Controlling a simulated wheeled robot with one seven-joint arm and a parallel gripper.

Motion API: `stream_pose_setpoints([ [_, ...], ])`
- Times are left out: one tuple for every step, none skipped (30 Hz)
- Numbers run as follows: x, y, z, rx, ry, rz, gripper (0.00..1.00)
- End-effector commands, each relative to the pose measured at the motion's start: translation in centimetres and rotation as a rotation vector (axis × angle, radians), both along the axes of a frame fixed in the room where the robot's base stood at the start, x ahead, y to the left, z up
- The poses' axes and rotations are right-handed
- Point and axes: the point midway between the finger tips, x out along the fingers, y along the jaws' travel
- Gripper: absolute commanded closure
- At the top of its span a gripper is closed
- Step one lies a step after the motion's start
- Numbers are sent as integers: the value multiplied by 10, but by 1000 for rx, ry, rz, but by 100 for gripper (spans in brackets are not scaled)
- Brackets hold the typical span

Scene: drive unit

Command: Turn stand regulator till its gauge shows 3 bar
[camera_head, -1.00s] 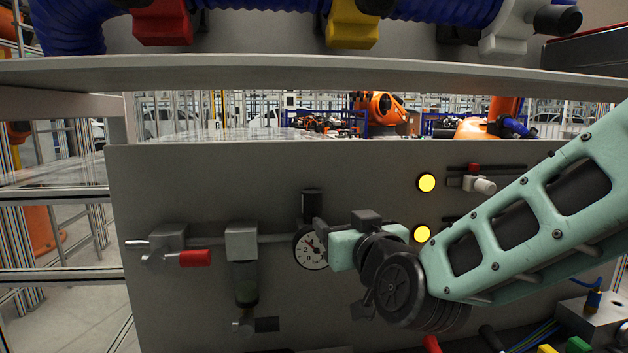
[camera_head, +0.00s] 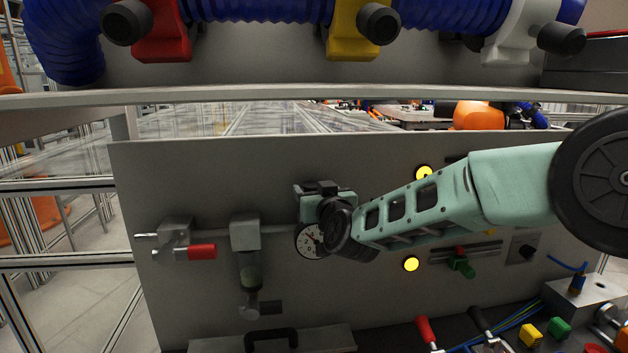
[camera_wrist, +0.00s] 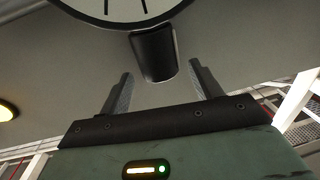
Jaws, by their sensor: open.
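The stand regulator's round white gauge (camera_head: 310,242) is on the grey panel, partly covered by my wrist in the head view. Its dial edge also shows at the top of the wrist view (camera_wrist: 115,8); I cannot read its value. The regulator's black knob (camera_wrist: 154,55) is next to the dial in the wrist view and hidden in the head view. My gripper (camera_wrist: 161,78) is open, one finger on each side of the knob's free end in the picture, with visible gaps on both sides. In the head view my gripper (camera_head: 319,188) is just above the gauge.
Left of the gauge are a filter bowl unit (camera_head: 247,260) and a red-handled valve (camera_head: 200,251) on the pipe. A yellow lamp (camera_head: 411,264) is to the right. A shelf edge (camera_head: 250,97) with blue hoses (camera_head: 260,12) runs above. A black handle (camera_head: 271,340) is below.

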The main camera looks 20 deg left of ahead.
Motion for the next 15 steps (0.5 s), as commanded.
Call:
stream_pose_setpoints([
  [4, 3, 2, 0, 0, 0, 36],
  [5, 5, 1, 0, 0, 0, 36],
  [7, 6, 1, 0, 0, 0, 36],
  [9, 7, 1, 0, 0, 0, 36],
  [10, 8, 0, -1, 0, 0, 36],
  [11, 9, 0, -1, 0, 0, 36],
  [11, 9, 0, -1, -1, 0, 36],
  [12, 10, 0, -1, -1, 0, 36],
  [12, 10, 0, -1, -1, 0, 36],
  [12, 10, 0, -1, -1, 0, 36],
  [12, 10, 0, -1, -1, 0, 36],
  [12, 10, -1, -1, -1, 0, 36],
  [12, 10, -1, -1, -1, 0, 36],
  [12, 10, -1, -1, -1, 0, 36],
  [12, 10, -1, -1, -1, 0, 36],
])
